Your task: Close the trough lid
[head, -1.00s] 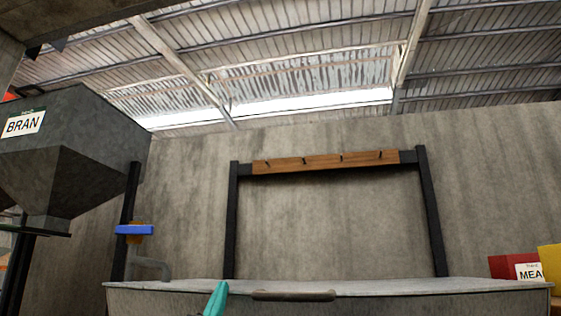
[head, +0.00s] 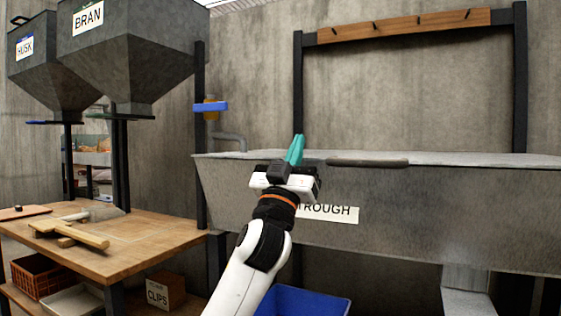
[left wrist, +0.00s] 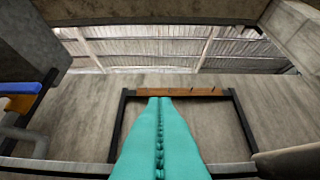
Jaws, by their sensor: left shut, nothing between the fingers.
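The grey metal trough (head: 420,215) stands against the wall on the right in the head view, with a white TROUGH label on its front. Its lid (head: 470,159) looks flat across the top, seen nearly edge-on, with a dark handle (head: 367,162) at the front edge. Part of the handle shows at lower right in the left wrist view (left wrist: 292,160). My left gripper (head: 297,138) is shut and empty. Its teal fingers point up in front of the trough, left of the handle, rising past the rim. Its fingers fill the lower middle of the left wrist view (left wrist: 160,98). My right gripper is out of view.
A dark frame with a wooden hook rail (head: 400,25) rises behind the trough. Two hoppers, BRAN (head: 140,50) and HUSK (head: 35,60), stand at left above a wooden table (head: 130,240). A blue bin (head: 310,300) is below the trough.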

